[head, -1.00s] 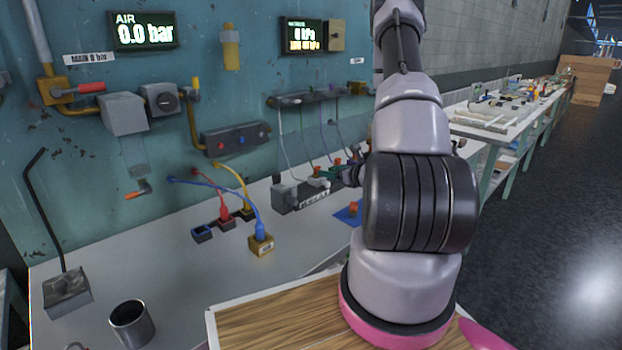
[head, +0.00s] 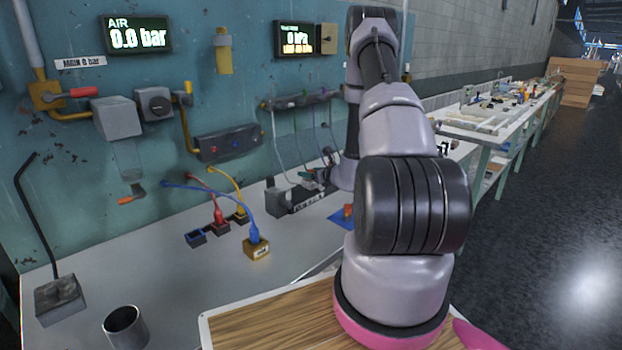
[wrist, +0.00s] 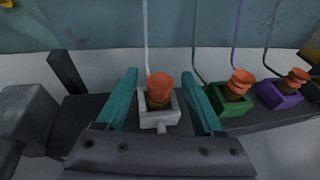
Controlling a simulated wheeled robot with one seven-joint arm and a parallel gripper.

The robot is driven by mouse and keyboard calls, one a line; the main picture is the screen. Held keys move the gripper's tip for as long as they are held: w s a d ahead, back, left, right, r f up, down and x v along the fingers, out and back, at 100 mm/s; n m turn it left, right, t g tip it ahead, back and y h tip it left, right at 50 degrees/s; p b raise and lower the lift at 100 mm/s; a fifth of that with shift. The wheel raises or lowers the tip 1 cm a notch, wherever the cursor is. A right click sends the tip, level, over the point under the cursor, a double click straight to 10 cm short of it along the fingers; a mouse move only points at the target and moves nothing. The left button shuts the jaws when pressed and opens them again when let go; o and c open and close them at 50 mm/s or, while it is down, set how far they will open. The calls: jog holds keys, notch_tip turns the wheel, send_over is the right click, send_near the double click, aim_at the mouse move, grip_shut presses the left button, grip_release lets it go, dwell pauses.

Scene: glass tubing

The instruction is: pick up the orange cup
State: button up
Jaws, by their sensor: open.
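In the wrist view, several ribbed orange cups stand in a row of small holders. The nearest orange cup (wrist: 160,87) stands upright in a white holder (wrist: 159,118). Other orange cups stand in a green holder (wrist: 233,108) and a purple holder (wrist: 280,96). My gripper (wrist: 160,73) is open, with one teal finger to each side of the white holder and its cup. I see gaps between the fingers and the cup. In the head view my arm hides most of the gripper. Another orange piece (head: 348,211) sits on a blue mat there.
A thin tube rises behind each holder. A grey block (wrist: 28,115) and a dark post (wrist: 66,70) stand left of the fingers. The bench (head: 180,285) also bears a yellow block (head: 257,248) with a blue cable and a metal mug (head: 125,327).

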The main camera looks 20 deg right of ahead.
grip_shut()
